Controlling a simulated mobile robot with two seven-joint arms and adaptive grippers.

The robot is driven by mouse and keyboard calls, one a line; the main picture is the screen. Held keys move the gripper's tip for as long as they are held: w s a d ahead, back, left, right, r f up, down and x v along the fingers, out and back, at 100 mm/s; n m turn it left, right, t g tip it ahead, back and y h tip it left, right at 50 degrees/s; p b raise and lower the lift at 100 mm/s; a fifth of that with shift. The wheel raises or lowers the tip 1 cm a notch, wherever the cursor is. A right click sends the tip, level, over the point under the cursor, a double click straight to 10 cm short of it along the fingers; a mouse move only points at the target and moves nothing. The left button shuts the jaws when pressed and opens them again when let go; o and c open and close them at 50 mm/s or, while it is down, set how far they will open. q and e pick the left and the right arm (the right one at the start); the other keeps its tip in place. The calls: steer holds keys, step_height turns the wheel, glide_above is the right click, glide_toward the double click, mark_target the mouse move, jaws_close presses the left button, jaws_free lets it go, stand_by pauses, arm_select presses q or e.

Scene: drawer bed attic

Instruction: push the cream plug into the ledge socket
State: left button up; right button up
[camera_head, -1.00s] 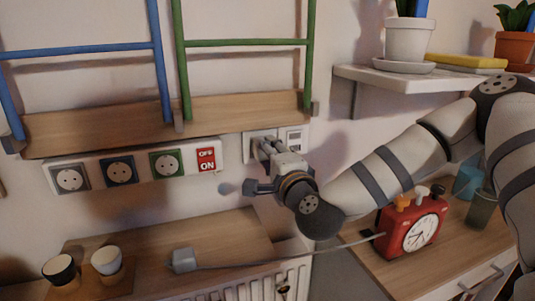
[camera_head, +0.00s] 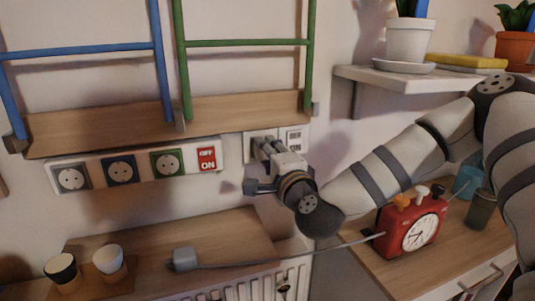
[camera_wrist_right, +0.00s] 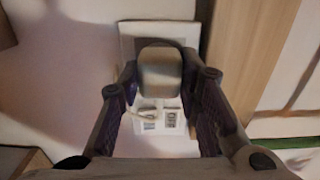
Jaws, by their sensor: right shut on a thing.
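The cream plug (camera_wrist_right: 160,72) is between the fingers of my right gripper (camera_wrist_right: 160,95) in the right wrist view. In the head view my right gripper (camera_head: 262,149) is at the white wall socket plate (camera_head: 251,138) below the wooden ledge (camera_head: 235,108). The fingers are shut on the plug, and the plate (camera_wrist_right: 131,45) shows behind it. The plug's prongs and the socket's holes are hidden, so I cannot tell how far in it sits. My left gripper is not in view.
A socket strip (camera_head: 136,172) with a red switch (camera_head: 207,160) is to the left. A grey plug (camera_head: 184,260) lies on the lower shelf (camera_head: 235,235), its cord running toward a red clock (camera_head: 411,232). Two cups (camera_head: 107,259) stand left. A plant shelf (camera_head: 385,80) is right.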

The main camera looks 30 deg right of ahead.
steer(key=shift+w+d, duration=0.1)
steer(key=shift+w, duration=0.3)
steer(key=o, duration=1.1)
steer(key=shift+o, duration=0.2)
steer(key=shift+s, duration=0.1)
steer(key=v, duration=0.7)
steer(key=shift+s, duration=0.15)
